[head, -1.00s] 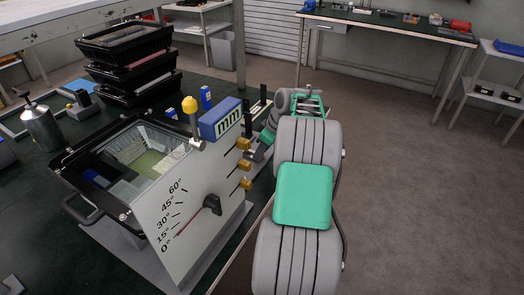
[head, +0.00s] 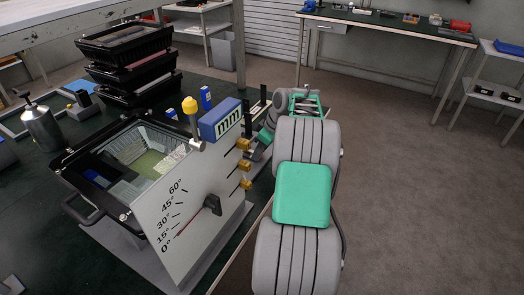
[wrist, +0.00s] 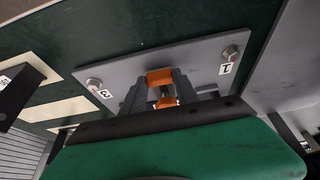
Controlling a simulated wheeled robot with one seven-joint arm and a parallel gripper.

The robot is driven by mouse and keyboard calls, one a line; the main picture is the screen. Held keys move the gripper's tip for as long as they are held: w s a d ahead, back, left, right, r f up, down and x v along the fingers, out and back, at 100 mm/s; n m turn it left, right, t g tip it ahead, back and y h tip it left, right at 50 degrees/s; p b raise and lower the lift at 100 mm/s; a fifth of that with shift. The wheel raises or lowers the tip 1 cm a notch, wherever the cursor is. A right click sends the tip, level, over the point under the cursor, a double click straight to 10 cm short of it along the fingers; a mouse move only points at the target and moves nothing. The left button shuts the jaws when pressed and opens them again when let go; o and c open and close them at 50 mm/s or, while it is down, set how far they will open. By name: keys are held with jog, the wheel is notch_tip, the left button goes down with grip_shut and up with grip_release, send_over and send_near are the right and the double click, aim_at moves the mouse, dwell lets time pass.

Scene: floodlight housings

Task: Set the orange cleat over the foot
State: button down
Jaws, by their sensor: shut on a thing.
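In the wrist view my gripper (wrist: 161,92) is shut on the orange cleat (wrist: 160,77), which shows as two orange parts between the grey fingers. In the head view the gripper end (head: 254,152) is mostly hidden behind my arm, right of the housing's angle board (head: 190,205).
The black-framed floodlight housing (head: 72,160) stands open on the dark green bench (head: 40,185). Brass-coloured blocks (head: 244,165) stick out from the angle board's right edge, close to my wrist. A blue box (head: 220,120), a yellow-topped post (head: 191,112) and stacked black trays (head: 95,75) stand behind.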

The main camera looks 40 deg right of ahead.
jog(key=shift+w+a, duration=0.3)
jog(key=shift+w, duration=0.65)
jog(key=c, duration=0.9)
grip_release()
jog(key=shift+s+r, duration=0.1)
jog(key=shift+r, duration=0.05)
jog(key=p+v, duration=0.1)
jog(key=v, duration=0.6)
jog(key=shift+r, duration=0.3)
jog(key=shift+s, duration=0.1)
